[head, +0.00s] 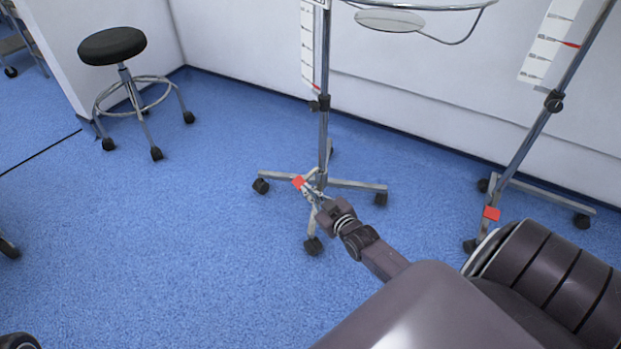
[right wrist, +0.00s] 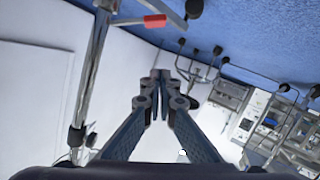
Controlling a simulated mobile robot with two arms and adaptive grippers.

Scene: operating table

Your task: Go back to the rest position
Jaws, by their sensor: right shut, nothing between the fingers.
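My right gripper (head: 310,187) reaches out from the lower right in the head view, in front of the base of a wheeled metal stand. In the right wrist view the right gripper (right wrist: 160,76) points away from the camera with its two fingertips together and nothing between them. My left gripper is not in the head view.
A wheeled stand (head: 324,110) stands behind my right gripper, and a second stand (head: 540,125) is at the right by the white wall (head: 420,100). A black-seated stool (head: 112,45) is at upper left. The blue floor (head: 170,240) is clear at left centre.

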